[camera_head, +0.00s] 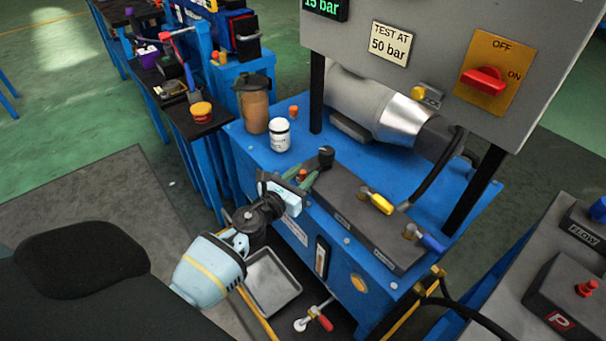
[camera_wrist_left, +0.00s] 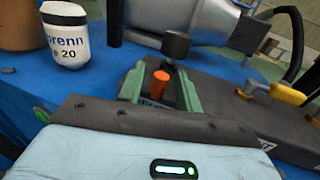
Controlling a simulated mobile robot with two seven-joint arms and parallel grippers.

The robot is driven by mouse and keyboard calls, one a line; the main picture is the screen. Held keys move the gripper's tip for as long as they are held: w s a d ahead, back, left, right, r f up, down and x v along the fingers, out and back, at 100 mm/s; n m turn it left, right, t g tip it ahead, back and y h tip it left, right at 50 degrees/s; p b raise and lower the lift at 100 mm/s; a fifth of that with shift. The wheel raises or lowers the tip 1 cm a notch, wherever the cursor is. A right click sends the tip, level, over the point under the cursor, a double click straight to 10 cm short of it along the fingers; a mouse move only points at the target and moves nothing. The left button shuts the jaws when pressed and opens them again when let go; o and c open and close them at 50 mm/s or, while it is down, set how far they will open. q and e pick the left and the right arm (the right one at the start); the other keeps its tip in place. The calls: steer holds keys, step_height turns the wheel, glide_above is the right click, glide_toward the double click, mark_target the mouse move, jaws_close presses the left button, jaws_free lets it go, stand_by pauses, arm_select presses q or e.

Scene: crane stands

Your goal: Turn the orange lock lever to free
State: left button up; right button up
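The orange lock lever (camera_head: 302,174) is a small upright piece on the dark valve block (camera_head: 360,222) on the blue bench. In the left wrist view the orange lever (camera_wrist_left: 160,84) stands between my green fingers, with a gap on each side. My left gripper (camera_head: 303,178) is open around it; I see no clear contact. A black round knob (camera_head: 326,155) stands just beyond the fingertips and also shows in the left wrist view (camera_wrist_left: 176,45). The lever's base is partly hidden by the gripper. My right gripper is not in view.
A yellow lever (camera_head: 380,203) and a blue lever (camera_head: 431,242) sit further right on the block. A white labelled jar (camera_head: 279,135) and a brown container (camera_head: 253,104) stand behind left. A grey panel (camera_head: 440,50) with a red switch (camera_head: 483,80) overhangs the bench.

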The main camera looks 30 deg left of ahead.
arm_select(q)
steer(key=shift+w, duration=0.2)
jaws_close()
stand_by(0.3)
